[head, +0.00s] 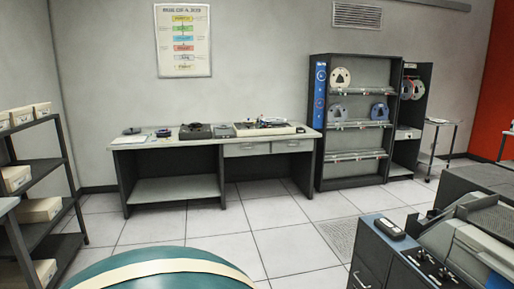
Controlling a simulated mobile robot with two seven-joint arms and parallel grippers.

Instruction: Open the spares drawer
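A long grey workbench (172,143) stands against the back wall. Two shut drawers sit side by side under the right part of its top: a left drawer (246,149) and a right drawer (292,146). No label can be read on either, so I cannot tell which one is the spares drawer. A dark cabinet at the front right also has a drawer front (367,272), partly cut off by the frame. Neither of my grippers is in view.
Tape reels stand on an open dark rack (353,108) right of the bench. Shelves with boxes (40,210) line the left side. A console with a keyed machine (470,250) fills the front right. Tiled floor (285,240) before the bench is clear.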

